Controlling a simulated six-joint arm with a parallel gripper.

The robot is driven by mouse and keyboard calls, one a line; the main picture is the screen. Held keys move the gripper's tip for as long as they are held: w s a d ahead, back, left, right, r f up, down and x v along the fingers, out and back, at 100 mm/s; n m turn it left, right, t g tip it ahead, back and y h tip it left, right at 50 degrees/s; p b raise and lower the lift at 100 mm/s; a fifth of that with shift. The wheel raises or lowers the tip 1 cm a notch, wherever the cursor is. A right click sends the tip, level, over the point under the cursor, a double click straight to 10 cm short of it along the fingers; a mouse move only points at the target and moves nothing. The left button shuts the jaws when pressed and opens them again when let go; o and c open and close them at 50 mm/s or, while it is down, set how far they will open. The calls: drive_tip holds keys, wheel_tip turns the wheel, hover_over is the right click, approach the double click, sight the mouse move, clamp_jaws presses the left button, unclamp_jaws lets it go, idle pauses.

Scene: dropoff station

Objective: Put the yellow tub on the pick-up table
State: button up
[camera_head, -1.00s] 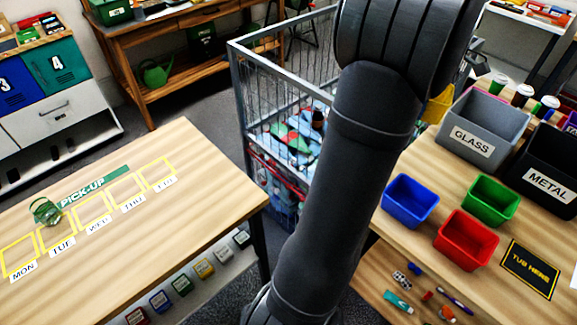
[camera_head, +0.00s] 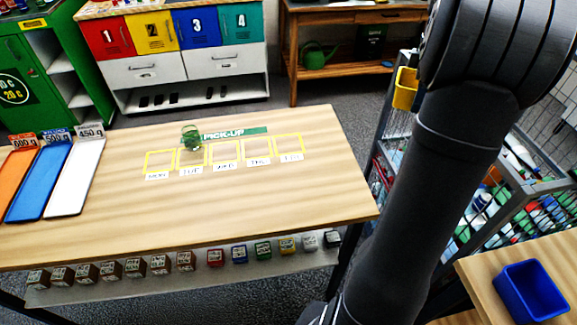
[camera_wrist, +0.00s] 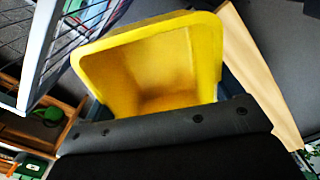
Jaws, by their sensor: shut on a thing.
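The yellow tub (camera_wrist: 150,62) fills the middle of the wrist view, its open mouth facing the camera; it looks empty. My gripper (camera_wrist: 150,100) is shut on it, though its fingers are mostly hidden behind the tub and the dark gripper body. In the head view the tub (camera_head: 405,88) shows at the left side of my arm, beside the wire cage and off the table; the gripper itself is hidden there by my arm. The pick-up table (camera_head: 300,205) stands to the left, with a green PICK-UP strip and a row of yellow-outlined day squares.
A green glass jar (camera_head: 191,138) stands by the TUE square. Orange, blue and white trays (camera_head: 78,175) lie at the table's left. The table's front half is clear. A wire cage (camera_head: 505,205) stands right of the table, and a blue tub (camera_head: 530,292) is at lower right.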

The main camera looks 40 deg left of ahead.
drive_tip(key=s+a+n, duration=0.2)
drive_tip(key=s+a, duration=0.4)
drive_tip(key=a, duration=0.4)
drive_tip(key=s+a+n, duration=0.2)
drive_tip(key=s+a, duration=0.4)
drive_tip(key=a, duration=0.4)
drive_tip(key=s+a+n, duration=0.2)
drive_tip(key=s+a, duration=0.3)
drive_tip(key=a, duration=0.6)
wheel_tip(320, 180, down, 12)
drive_tip(key=f, duration=0.1)
drive_tip(key=s+a+f, duration=0.1)
drive_tip(key=a+f, duration=0.1)
drive_tip(key=a, duration=0.1)
drive_tip(key=s+a+f, duration=0.2)
drive_tip(key=a, duration=0.1)
drive_tip(key=s+a+f, duration=0.2)
drive_tip(key=a, duration=0.1)
drive_tip(key=shift+f, duration=0.1)
drive_tip(key=shift+s+a+f, duration=0.2)
drive_tip(key=shift+a+f, duration=0.15)
drive_tip(key=shift+a, duration=0.1)
drive_tip(key=shift+f, duration=1.9)
